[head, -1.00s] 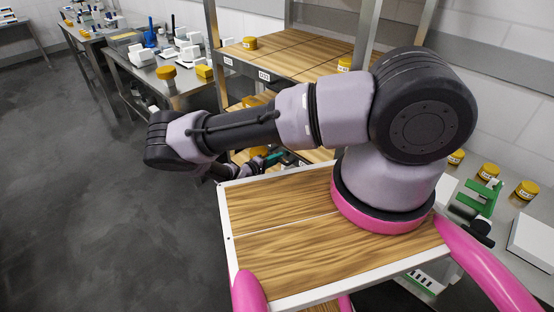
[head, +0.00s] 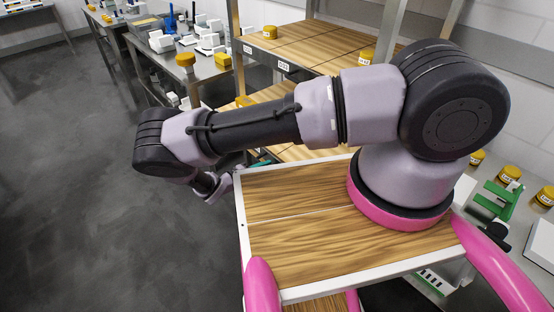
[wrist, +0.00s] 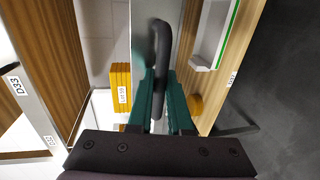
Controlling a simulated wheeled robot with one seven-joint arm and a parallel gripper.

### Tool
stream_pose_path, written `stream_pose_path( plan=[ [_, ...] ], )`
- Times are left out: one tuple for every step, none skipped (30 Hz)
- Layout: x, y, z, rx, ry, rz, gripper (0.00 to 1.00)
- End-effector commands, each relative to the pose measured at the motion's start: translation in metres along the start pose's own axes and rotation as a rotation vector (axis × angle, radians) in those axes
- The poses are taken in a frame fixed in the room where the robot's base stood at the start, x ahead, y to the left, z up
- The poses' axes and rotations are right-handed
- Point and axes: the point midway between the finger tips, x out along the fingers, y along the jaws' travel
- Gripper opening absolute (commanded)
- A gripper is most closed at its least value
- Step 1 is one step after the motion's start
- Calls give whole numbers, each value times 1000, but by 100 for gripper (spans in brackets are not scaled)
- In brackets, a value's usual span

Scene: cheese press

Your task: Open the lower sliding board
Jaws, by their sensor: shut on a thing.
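My gripper shows in the wrist view (wrist: 160,85) with its green fingers closed around a black curved handle (wrist: 160,45). What the handle is fixed to is not clear. Two wooden boards with labelled edges flank it in this rolled view: one on the left (wrist: 38,25) and one on the right (wrist: 228,85), the floor side. In the head view the upper board (head: 318,42) and a lower board (head: 285,92) sit in a metal rack. My arm hides much of the lower board, and only a bit of teal (head: 259,164) shows of my gripper.
A steel table with small items (head: 170,65) stands left of the rack. The dark floor (head: 75,190) at left is clear.

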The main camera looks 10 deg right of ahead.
Motion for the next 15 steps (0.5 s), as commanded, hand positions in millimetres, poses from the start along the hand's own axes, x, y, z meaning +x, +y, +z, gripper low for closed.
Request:
stream_pose_path(
  plan=[
    [-10,-3,0,-1,3,-3,0],
    [-15,-4,0,0,3,-3,0],
    [-21,-6,-1,0,3,-3,0],
    [-26,-6,0,-1,3,-3,0],
    [-29,-7,0,-1,2,-3,0],
    [-33,-8,0,-1,2,-3,0],
    [-36,-8,0,-1,2,-3,0],
    [-39,-9,0,-1,1,-3,0],
    [-42,-10,0,0,1,-2,0],
    [-44,-10,0,-1,1,-3,0],
    [-45,-10,0,-1,1,-3,0],
    [-47,-11,0,-1,1,-3,0],
    [-48,-11,0,-2,1,-3,0],
    [-48,-11,0,-2,1,-2,0],
    [-49,-11,0,-2,1,-2,0]
  ],
)
